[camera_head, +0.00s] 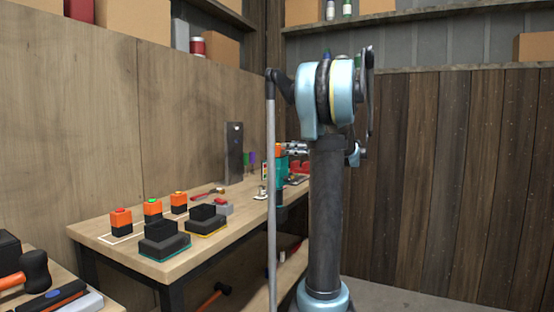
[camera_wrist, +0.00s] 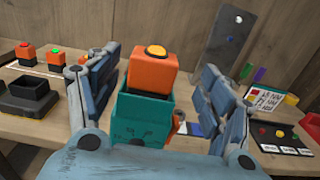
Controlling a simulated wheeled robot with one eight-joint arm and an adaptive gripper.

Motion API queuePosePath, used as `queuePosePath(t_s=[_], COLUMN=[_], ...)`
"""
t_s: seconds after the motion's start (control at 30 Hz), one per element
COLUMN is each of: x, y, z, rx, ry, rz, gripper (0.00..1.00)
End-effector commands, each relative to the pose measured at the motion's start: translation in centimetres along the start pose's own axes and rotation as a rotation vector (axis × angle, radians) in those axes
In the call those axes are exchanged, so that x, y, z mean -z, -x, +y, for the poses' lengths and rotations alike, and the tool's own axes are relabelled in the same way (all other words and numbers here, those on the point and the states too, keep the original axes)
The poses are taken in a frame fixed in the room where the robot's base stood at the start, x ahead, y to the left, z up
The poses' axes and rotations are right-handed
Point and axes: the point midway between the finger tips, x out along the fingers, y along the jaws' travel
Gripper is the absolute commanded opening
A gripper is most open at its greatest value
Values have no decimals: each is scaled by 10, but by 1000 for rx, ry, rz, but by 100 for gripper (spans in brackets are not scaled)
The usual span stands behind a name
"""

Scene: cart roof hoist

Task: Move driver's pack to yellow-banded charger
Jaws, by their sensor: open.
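The teal driver (camera_head: 282,176) stands on the bench with an orange pack (camera_head: 278,150) on its upper end. The wrist view shows the driver's teal housing (camera_wrist: 135,118) and the pack (camera_wrist: 152,73) with a yellow-orange button on top. My gripper (camera_wrist: 158,64) is open, with one finger on each side of the pack and visible gaps. In the head view my arm partly hides the gripper and driver. The yellow-banded charger (camera_head: 207,227) is on the bench left of the driver; its black socket looks empty. The teal-banded charger (camera_head: 164,247) stands in front of it.
Three orange-and-black packs, with red (camera_head: 121,221), green (camera_head: 153,208) and yellow (camera_head: 179,202) buttons, stand on a marked strip behind the chargers. A metal plate (camera_head: 234,151) stands upright near the wall. A black-headed mallet (camera_head: 33,270) lies on a nearer surface.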

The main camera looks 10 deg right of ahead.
Motion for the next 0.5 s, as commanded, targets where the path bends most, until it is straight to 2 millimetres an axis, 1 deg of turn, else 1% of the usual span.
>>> queuePosePath(t_s=[0.03,0.27,0.5], x=[0,-1,-4], y=[-5,-15,-45], z=[1,1,6], rx=[-2,-1,-3], ry=[0,0,0], rz=[0,0,0], gripper=[73,73,73])
